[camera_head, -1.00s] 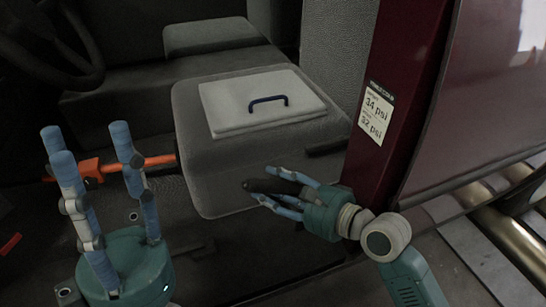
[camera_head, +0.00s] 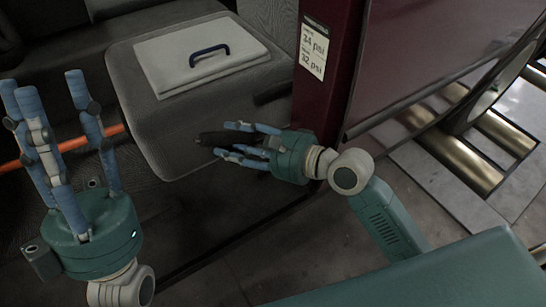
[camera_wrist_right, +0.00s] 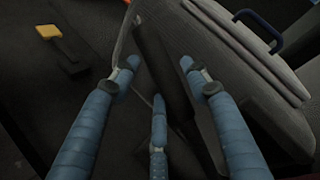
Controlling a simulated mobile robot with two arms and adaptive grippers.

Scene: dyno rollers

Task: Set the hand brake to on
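The hand brake is a dark lever (camera_head: 211,138) beside the grey seat box, lying roughly level in the head view. My right gripper (camera_head: 230,140) is at it from the right, its blue fingers spread around the lever. In the right wrist view the lever (camera_wrist_right: 163,65) passes between the two upper fingers of my right gripper (camera_wrist_right: 159,72), which stand apart, with a third finger below. A firm grip does not show. My left gripper (camera_head: 45,90) is open and empty, fingers pointing up, at the left of the head view.
The grey seat box (camera_head: 150,120) carries a pale board (camera_head: 170,65) with a blue handle (camera_head: 209,52). An orange bar (camera_head: 75,143) runs behind my left fingers. A dark red door pillar (camera_head: 322,90) stands right of the box. Metal rollers (camera_head: 470,168) lie outside at right.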

